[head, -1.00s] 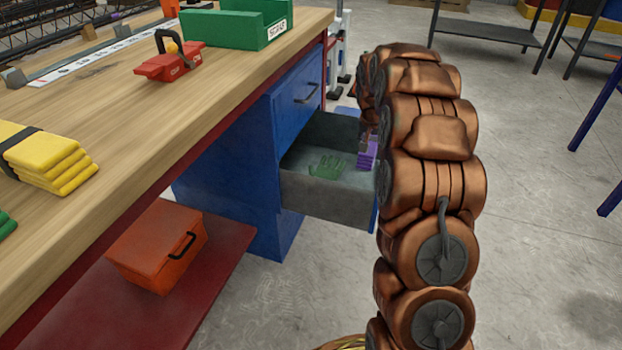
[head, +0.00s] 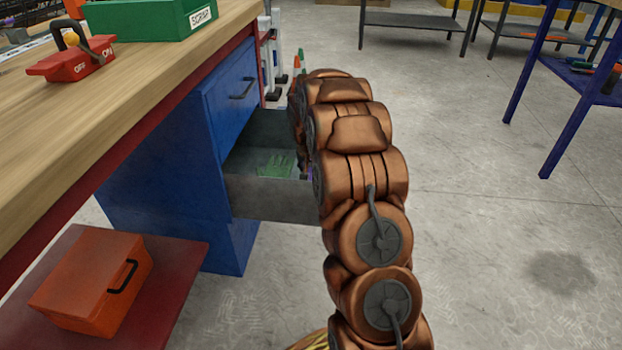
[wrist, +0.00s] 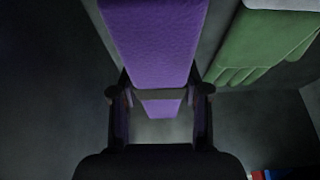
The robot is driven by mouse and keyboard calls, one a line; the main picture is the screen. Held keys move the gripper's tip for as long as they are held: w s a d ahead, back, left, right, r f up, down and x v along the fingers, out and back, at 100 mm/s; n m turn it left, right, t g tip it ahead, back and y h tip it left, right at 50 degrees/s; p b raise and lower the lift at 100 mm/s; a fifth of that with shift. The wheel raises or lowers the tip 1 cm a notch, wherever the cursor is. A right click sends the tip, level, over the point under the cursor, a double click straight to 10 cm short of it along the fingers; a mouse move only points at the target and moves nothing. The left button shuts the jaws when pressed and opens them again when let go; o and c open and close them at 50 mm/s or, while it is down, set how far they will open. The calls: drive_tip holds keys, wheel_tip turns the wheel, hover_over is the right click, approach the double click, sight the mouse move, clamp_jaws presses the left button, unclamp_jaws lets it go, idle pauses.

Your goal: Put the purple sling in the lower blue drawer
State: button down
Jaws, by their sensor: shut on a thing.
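The purple sling (wrist: 153,40) is held between the two fingers of my gripper (wrist: 160,100) in the wrist view. It is a folded purple bundle with a darker band across it. In the head view only a sliver of purple shows, as my arm hides most of the sling and the gripper. The lower blue drawer (head: 265,197) is pulled open, with grey walls and floor. My gripper is at the drawer's right part, inside or just above it; the exact height cannot be told. A green glove (head: 277,163) lies in the drawer and also shows in the wrist view (wrist: 262,42).
The shut upper blue drawer (head: 235,95) is above the open one. The wooden bench top (head: 130,110) holds a green scrap bin (head: 150,20) and a red lockout device (head: 72,60). An orange toolbox (head: 90,283) sits on the low red shelf. Floor at right is clear.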

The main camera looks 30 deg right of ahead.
drive_tip(key=shift+f+b, duration=0.5)
drive_tip(key=shift+f, duration=1.05)
drive_tip(key=shift+f, duration=0.15)
drive_tip(key=c, duration=0.6)
unclamp_jaws()
drive_tip(key=shift+o, duration=0.2)
drive_tip(key=p+v, duration=0.5)
drive_tip(key=v, duration=0.7)
drive_tip(key=shift+p, duration=0.3)
